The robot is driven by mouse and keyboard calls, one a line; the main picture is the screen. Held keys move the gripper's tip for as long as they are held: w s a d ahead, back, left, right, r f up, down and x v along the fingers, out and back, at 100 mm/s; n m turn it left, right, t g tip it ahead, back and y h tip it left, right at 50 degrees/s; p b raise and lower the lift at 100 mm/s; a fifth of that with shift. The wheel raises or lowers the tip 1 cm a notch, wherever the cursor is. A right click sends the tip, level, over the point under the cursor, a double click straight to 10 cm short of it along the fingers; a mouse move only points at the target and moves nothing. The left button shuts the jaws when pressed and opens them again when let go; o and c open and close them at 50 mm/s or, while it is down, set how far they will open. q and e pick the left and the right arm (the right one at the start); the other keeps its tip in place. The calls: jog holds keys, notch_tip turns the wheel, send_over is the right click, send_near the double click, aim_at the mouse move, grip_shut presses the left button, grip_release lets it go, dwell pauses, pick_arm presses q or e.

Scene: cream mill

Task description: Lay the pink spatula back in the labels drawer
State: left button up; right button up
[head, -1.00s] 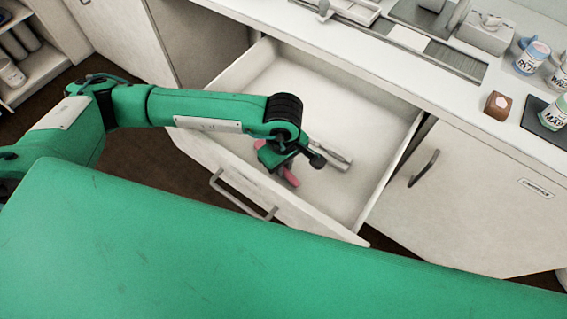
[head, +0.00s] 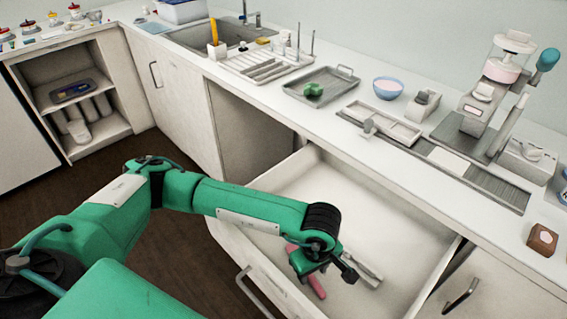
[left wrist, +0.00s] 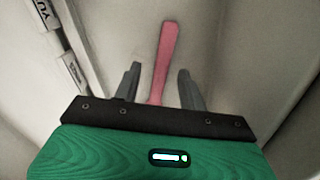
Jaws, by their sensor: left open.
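The pink spatula (head: 316,286) lies in the open drawer (head: 415,240), near its front wall. My left gripper (head: 335,274) is low inside the drawer, over the spatula, and covers its middle in the head view. In the left wrist view, the left gripper (left wrist: 159,72) is open, with one finger on each side of the pink spatula (left wrist: 165,50). The fingers stand apart from the spatula, whose near end is hidden behind the gripper body. My right gripper is not in view.
Pale narrow pieces (head: 362,268) lie in the drawer just right of the gripper; white labelled pieces (left wrist: 72,70) show at left in the wrist view. The drawer's back and right are clear. The counter above holds a tray (head: 320,84) and a bowl (head: 388,88).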

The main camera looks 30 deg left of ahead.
pick_arm(q)
jog(key=r+p, duration=0.1)
jog(key=r, duration=0.2)
jog(key=r+p, duration=0.1)
jog(key=r, duration=0.2)
jog(key=shift+w+a+r+p, duration=0.1)
jog(key=shift+a+r+p, duration=0.1)
jog(key=shift+r+p, duration=0.15)
jog(key=w+a+r+m+g+p, duration=0.1)
jog(key=a+r+m+g+p, duration=0.1)
jog(key=r+p, duration=0.3)
jog(key=w+a+r+m+g+p, duration=0.1)
jog(key=a+r+m+p, duration=0.3)
jog(key=r, duration=0.5)
jog(key=w+a+r+m+g+y+p, duration=0.1)
jog(key=a+r+m+g+p, duration=0.2)
jog(key=a+r+m+p, duration=0.1)
jog(key=shift+w+r+m+g+p, duration=0.2)
jog(key=shift+r+m+g+p, duration=0.25)
jog(key=shift+r+p, duration=1.05)
pick_arm(e)
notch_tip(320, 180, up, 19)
jog(key=shift+b, duration=0.4)
pick_arm(q)
jog(key=shift+a+r, duration=0.1)
jog(key=shift+r, duration=0.3)
